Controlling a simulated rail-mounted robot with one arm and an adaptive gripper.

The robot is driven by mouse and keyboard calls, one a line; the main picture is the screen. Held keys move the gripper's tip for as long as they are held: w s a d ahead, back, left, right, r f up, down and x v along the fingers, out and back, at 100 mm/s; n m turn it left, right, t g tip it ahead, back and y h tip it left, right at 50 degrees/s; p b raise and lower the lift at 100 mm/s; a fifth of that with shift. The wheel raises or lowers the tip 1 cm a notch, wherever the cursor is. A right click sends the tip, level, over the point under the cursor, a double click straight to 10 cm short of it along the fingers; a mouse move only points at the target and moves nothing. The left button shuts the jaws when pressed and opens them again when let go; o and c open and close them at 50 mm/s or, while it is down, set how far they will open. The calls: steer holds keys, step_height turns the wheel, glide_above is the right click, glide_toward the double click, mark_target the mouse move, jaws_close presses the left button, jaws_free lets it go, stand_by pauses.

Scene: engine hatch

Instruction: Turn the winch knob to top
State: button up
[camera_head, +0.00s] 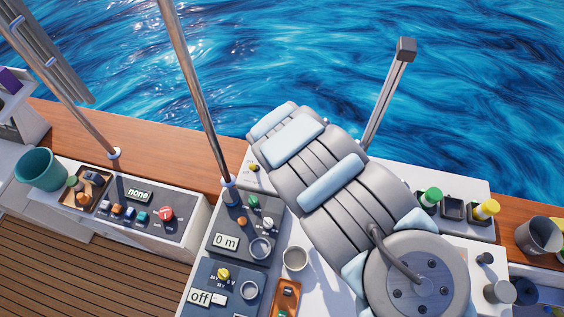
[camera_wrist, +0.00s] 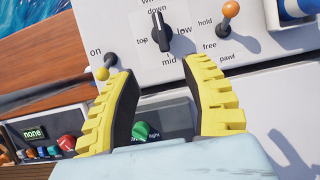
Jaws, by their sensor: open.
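The black winch knob (camera_wrist: 162,34) shows in the wrist view on a white panel, with the labels down above it, top to its left, low to its right and mid below. Its narrow end with a pale mark points up toward down. My gripper (camera_wrist: 160,67) has yellow fingers with black pads, spread wide and empty. The fingertips lie below the knob in the picture, one on each side, and appear apart from it. In the head view my grey arm covers the middle, and I cannot make out this knob there.
An orange-tipped lever (camera_wrist: 230,9) by hold, free and pawl is right of the knob. A yellow-tipped lever (camera_wrist: 103,72) is close to the left finger. A green knob (camera_wrist: 141,131) shows between the fingers. A metal pole (camera_head: 196,95) rises left of my arm.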

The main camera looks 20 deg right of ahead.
steer(key=b+x, duration=0.9)
steer(key=x, duration=0.2)
steer(key=shift+d+f, duration=0.15)
steer(key=shift+f, duration=0.1)
steer(key=shift+b+x, duration=0.3)
steer(key=shift+x, duration=1.75)
steer(key=shift+w+d+f, duration=0.15)
steer(key=shift+w+f, duration=0.2)
steer(key=shift+f, duration=0.3)
steer(key=shift+c, duration=0.3)
jaws_close()
